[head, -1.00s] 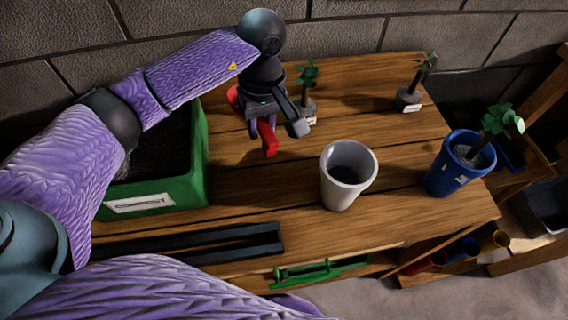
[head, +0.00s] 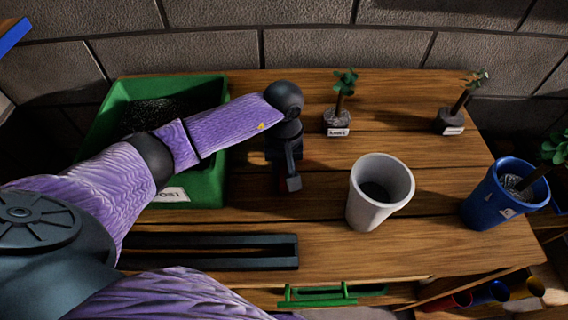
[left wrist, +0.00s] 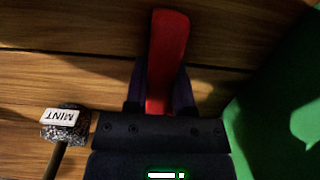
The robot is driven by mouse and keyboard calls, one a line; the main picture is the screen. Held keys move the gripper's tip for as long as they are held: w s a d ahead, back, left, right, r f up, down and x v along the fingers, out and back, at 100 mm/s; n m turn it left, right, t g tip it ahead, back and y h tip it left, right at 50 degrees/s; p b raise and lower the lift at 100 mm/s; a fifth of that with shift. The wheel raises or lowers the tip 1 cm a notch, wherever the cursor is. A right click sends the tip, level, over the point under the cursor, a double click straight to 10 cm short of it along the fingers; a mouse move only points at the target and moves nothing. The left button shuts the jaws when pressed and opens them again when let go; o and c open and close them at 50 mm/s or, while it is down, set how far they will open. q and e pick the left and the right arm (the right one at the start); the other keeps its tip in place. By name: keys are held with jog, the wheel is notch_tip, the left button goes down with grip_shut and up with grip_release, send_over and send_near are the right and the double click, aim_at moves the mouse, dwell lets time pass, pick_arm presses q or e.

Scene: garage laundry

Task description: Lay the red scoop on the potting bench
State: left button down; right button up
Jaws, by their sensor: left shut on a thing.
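My left gripper (head: 290,182) is low over the left-middle part of the wooden potting bench (head: 320,203), between the green box and the white pot. In the left wrist view its fingers (left wrist: 162,88) are shut on the red scoop (left wrist: 169,45), whose red handle sticks out beyond the fingertips over the planks. The rest of the scoop is hidden by the gripper. In the head view the scoop is almost wholly hidden behind the gripper. I cannot tell whether it touches the bench. My right gripper is not in view.
A green compost box (head: 208,188) stands left of the gripper, a white pot (head: 362,214) right, and a blue pot (head: 482,203) farther right. Two small seedlings (head: 337,121) (head: 450,122) stand at the back. A dark slotted rail (head: 215,263) lies at the front left.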

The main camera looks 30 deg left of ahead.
pick_arm(q)
jog(key=shift+c, duration=2.4)
grip_release()
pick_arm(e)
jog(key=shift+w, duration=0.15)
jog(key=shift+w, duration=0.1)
pick_arm(q)
jog(key=shift+r+p, duration=0.3)
jog(key=shift+r, duration=0.05)
jog(key=r+p, duration=0.1)
jog(key=r, duration=0.6)
jog(key=r+p, duration=0.1)
jog(key=r, duration=0.3)
jog(key=shift+w+a+r+p, duration=0.15)
jog(key=shift+w+r+p, duration=0.1)
jog(key=shift+p, duration=0.1)
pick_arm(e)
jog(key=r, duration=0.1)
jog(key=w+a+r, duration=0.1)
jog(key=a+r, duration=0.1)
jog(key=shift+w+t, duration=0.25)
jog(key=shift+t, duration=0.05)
